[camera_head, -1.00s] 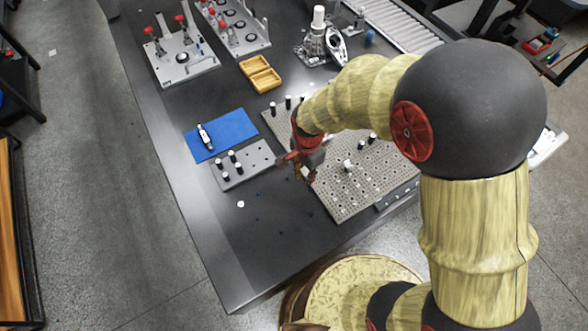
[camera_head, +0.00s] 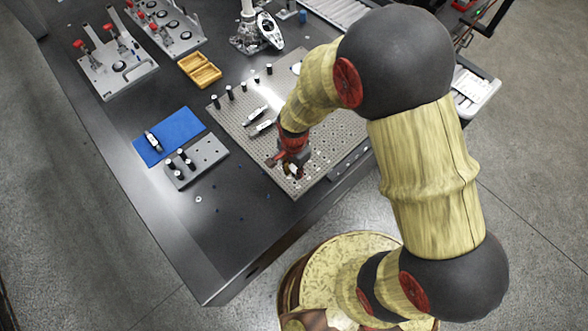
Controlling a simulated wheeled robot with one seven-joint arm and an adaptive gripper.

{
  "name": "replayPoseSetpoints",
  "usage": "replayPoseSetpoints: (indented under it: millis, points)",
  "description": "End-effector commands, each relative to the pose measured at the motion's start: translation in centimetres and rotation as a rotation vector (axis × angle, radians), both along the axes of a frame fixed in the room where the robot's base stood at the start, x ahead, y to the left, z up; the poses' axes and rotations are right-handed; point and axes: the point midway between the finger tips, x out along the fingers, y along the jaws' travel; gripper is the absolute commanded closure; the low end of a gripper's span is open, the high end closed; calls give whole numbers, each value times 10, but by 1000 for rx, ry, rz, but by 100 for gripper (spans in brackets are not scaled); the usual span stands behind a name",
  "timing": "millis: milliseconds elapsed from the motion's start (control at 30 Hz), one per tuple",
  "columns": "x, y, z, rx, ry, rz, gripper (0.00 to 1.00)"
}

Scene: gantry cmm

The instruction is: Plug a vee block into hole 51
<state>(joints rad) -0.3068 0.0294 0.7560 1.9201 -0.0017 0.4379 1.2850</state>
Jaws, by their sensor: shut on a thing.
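A grey perforated plate (camera_head: 335,155) with a grid of holes lies on the dark table. My gripper (camera_head: 292,171) is over the front corner of the plate, pointing down. It is shut on a small pale piece, probably the vee block, mostly hidden between the fingers. I cannot tell whether the piece touches the plate or sits in a hole. Hole numbers are too small to read, so hole 51 cannot be picked out.
A grey rack (camera_head: 210,152) with several black-topped pegs and a blue mat (camera_head: 180,122) are left of the plate. Black-topped posts and two silver-black pieces (camera_head: 262,128) stand on the plate. A yellow tray (camera_head: 200,68) is behind. The table's front left is mostly clear.

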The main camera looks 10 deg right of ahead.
Motion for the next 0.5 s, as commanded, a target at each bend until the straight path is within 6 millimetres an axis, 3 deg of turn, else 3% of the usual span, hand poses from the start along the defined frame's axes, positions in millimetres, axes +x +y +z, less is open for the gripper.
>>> replayPoseSetpoints:
  millis: [500]
  points:
    - [0, 0, -35, 0, 0, 0, 100]
